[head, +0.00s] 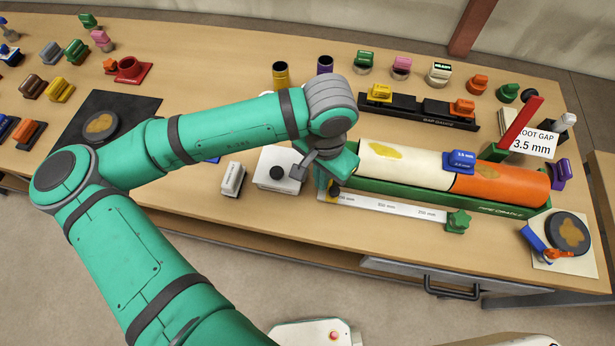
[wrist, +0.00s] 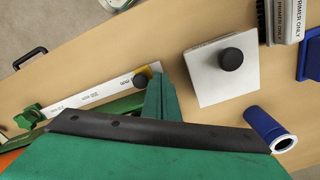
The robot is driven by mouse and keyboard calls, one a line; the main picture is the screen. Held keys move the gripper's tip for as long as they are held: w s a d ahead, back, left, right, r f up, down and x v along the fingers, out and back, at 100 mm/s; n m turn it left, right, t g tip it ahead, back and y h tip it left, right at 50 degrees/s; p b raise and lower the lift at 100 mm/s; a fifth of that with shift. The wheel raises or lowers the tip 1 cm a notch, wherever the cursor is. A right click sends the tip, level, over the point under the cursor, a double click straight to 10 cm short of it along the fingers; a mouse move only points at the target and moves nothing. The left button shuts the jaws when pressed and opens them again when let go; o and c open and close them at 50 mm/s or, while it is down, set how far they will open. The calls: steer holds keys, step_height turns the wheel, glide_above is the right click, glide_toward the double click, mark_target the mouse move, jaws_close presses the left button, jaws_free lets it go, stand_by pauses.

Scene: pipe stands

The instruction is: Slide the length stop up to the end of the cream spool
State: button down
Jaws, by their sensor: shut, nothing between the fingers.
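The cream spool (head: 405,165) lies in the green cradle (head: 400,193), its right end against the orange spool (head: 500,185). What I take for the length stop, a black knob (head: 335,191) with yellow beside it, is at the left end of the white scale bar (head: 390,206). The knob also shows in the wrist view (wrist: 140,80). My gripper (head: 322,182) is shut and empty, low beside this knob and left of the cream spool. I cannot tell whether it touches the stop. My arm partly hides the spool's left end.
A white block with a black knob (head: 278,168) stands left of my gripper. A green knob (head: 458,221) is at the scale's right end. A black gap gauge (head: 420,107) stands behind the spools. A blue clamp (head: 461,162) sits over the spool joint.

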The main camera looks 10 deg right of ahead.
mark_target(333, 187)
steer(key=shift+s+d, duration=0.2)
steer(key=shift+d, duration=0.5)
steer(key=shift+s+d, duration=0.25)
steer(key=shift+d, duration=0.45)
steer(key=shift+s+d, duration=0.2)
steer(key=shift+d, duration=0.5)
steer(key=shift+w+a, duration=0.2)
steer(key=shift+a, duration=0.55)
step_height(333, 187, up, 8)
stand_by(1.2)
stand_by(0.6)
